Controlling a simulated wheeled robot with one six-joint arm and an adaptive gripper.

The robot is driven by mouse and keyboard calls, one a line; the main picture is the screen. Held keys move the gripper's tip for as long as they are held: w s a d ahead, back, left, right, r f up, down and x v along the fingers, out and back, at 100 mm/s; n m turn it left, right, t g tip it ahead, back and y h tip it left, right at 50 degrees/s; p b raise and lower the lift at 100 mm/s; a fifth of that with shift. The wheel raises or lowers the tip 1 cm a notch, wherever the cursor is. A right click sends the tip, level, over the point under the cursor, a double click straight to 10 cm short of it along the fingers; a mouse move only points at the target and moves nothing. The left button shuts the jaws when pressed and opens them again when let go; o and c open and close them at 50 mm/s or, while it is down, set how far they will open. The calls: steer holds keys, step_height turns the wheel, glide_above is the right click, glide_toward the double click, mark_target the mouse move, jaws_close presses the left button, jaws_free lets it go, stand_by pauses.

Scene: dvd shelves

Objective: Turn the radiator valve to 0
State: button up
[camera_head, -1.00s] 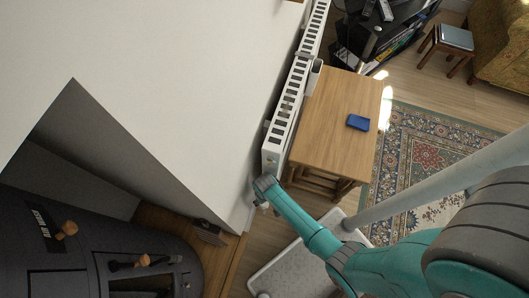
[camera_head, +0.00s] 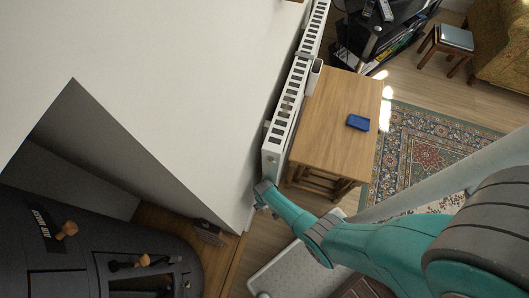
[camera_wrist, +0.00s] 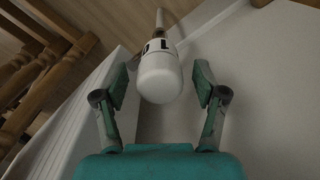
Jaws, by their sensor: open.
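The radiator valve (camera_wrist: 160,78) is a white rounded knob with dark marks on its collar, at the upper middle of the wrist view. A pipe runs from its far end. My gripper (camera_wrist: 160,88) is open, with one teal finger on each side of the knob and a visible gap at both sides. The valve is hidden there behind my arm.
A wooden table (camera_head: 335,120) with a blue object (camera_head: 358,122) stands beside the radiator. A dark stove (camera_head: 90,250) is at the lower left. The white wall (camera_head: 190,90) is close to my gripper. A patterned rug (camera_head: 425,150) lies on the right.

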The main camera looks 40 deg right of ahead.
steer(key=shift+f, duration=0.85)
steer(key=c, duration=1.2)
steer(key=shift+o, duration=0.2)
steer(key=shift+m, duration=0.8)
steer(key=o, duration=1.2)
steer(key=shift+c, duration=0.2)
